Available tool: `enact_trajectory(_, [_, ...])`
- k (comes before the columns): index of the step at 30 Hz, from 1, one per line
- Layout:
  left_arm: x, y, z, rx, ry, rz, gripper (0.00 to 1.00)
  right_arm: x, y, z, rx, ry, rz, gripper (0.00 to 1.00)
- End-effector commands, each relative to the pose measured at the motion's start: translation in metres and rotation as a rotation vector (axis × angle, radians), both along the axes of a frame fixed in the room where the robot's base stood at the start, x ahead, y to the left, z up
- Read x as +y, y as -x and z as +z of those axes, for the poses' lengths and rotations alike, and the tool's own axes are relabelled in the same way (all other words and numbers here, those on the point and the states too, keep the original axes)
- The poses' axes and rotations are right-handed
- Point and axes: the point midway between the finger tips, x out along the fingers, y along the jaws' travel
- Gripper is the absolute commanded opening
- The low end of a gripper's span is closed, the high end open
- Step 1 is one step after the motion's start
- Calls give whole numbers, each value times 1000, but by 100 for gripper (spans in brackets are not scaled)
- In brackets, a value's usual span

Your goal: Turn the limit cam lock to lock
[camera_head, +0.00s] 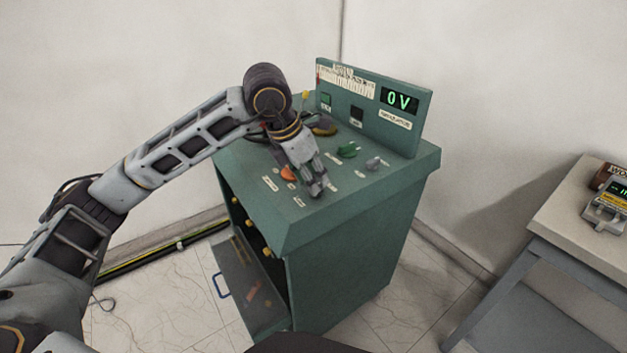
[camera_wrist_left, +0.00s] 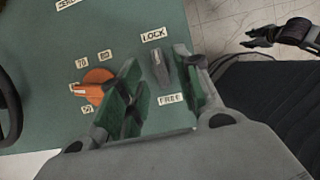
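The limit cam lock is a grey knob (camera_wrist_left: 161,72) on the green panel, between a LOCK label (camera_wrist_left: 153,35) above and a FREE label (camera_wrist_left: 170,99) below in the left wrist view. The knob's long side runs roughly between the two labels, slightly tilted. My left gripper (camera_wrist_left: 157,62) is open, with one green-padded finger on each side of the knob. Gaps show between the knob and the fingers. In the head view my left gripper (camera_head: 314,184) is low over the panel's front edge and hides the knob.
An orange dial (camera_wrist_left: 93,86) is close beside the left finger. A green knob (camera_head: 348,150) and a grey knob (camera_head: 374,163) stand further right on the cabinet (camera_head: 345,250). A dark jointed part (camera_wrist_left: 295,35), likely my right gripper, is away from the panel.

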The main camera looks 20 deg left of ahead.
Motion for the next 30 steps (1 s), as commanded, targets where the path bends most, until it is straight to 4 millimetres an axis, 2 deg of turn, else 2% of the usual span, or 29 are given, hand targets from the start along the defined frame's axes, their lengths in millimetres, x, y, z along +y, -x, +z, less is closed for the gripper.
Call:
enact_trajectory(9, [11,13,44,-4,1,1,34,0,-1,0,-1,0,1,40])
enact_trajectory(18, [20,25,79,-3,1,1,34,0,-1,0,-1,0,1,40])
enact_trajectory(30, [23,29,89,0,0,1,34,0,-1,0,-1,0,1,40])
